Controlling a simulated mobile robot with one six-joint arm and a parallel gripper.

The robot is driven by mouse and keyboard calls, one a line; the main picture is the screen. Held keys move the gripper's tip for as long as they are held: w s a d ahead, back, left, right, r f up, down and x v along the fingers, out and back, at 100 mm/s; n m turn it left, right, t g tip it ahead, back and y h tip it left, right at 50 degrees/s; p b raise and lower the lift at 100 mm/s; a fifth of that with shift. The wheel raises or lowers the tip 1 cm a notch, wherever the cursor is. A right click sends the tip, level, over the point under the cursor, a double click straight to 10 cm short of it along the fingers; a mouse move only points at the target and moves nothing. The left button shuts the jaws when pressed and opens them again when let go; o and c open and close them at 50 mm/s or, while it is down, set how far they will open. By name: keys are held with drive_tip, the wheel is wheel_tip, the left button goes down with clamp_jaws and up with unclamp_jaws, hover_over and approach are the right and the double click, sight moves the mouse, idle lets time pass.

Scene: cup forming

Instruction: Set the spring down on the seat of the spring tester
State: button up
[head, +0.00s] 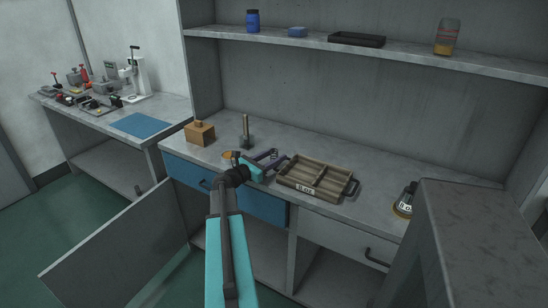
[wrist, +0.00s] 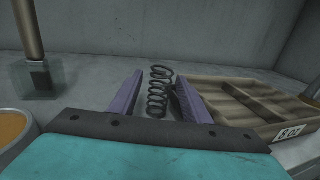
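The dark coil spring (wrist: 157,97) stands roughly upright on the grey counter in the wrist view, between the two purple fingers of my gripper (wrist: 157,85). The fingers are spread, with a gap showing on the spring's left; its right side is close to the right finger, and I cannot tell whether they touch. In the head view my gripper (head: 271,160) is low over the counter, left of the wooden tray; the spring is too small there to make out. A white stand-like device (head: 136,76), which looks like the spring tester, stands on the far-left bench. Its seat is too small to tell.
A divided wooden tray (head: 331,184) lies right of my gripper. A post on a dark block (head: 246,132) and a wooden box (head: 200,133) stand to the left. A blue mat (head: 141,124) lies on the left bench. A shelf (head: 410,59) runs above the counter.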

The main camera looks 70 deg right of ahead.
drive_tip(key=shift+r, duration=0.1)
drive_tip(key=shift+r, duration=0.1)
drive_tip(key=b+v, duration=0.1)
drive_tip(key=v, duration=1.1)
drive_tip(key=shift+o, duration=0.5)
drive_tip(key=shift+d, duration=0.1)
drive_tip(key=shift+w+d+m, duration=0.2)
drive_tip(key=shift+w+m, duration=0.05)
drive_tip(key=shift+m, duration=0.05)
drive_tip(key=shift+w+d+p, duration=0.15)
drive_tip(key=shift+d+p, duration=0.3)
drive_tip(key=shift+p, duration=0.7)
drive_tip(key=p, duration=0.3)
drive_tip(key=shift+d+p, duration=0.35)
drive_tip(key=shift+p, duration=0.05)
drive_tip(key=p, duration=0.2)
drive_tip(key=shift+s+d+p, duration=0.1)
drive_tip(key=shift+s+p, duration=0.2)
drive_tip(key=shift+s, duration=0.05)
drive_tip(key=shift+s+p, duration=0.5)
drive_tip(key=shift+p, duration=0.6)
